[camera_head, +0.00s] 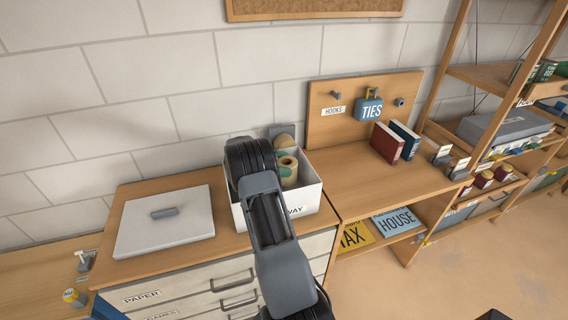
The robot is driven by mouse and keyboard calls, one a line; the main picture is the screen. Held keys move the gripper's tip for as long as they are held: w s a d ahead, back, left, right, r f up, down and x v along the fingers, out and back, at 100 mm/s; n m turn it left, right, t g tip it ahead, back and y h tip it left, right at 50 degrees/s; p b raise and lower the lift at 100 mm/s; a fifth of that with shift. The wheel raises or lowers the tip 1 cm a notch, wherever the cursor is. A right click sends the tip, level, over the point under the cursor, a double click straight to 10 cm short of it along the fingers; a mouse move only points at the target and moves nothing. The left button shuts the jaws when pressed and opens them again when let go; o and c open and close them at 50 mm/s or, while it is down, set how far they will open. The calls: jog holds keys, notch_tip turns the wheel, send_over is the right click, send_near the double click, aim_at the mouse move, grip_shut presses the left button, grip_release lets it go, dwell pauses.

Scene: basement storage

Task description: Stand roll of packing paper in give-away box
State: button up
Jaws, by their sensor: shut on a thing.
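The white give-away box (309,197) stands on the wooden top of the drawer unit. Its front label is partly covered by my arm, with "WAY" showing. My gripper (251,160) is at the left side of the box, beside the roll. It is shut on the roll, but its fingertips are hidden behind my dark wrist. The roll's lower end and the box floor are hidden, so I cannot tell whether the roll touches the bottom.
A white lid with a grey handle (165,222) lies left of the box. A pegboard (340,112) with a blue "TIES" holder, and red (386,143) and blue books, stand on the bench at right. Open shelves (490,140) are farther right.

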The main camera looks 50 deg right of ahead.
jog(key=o, duration=0.7)
jog(key=shift+f, duration=0.15)
jog(key=shift+r, duration=0.55)
jog(key=b+v, duration=0.1)
jog(key=v, duration=0.6)
jog(key=shift+w+a+r, duration=0.2)
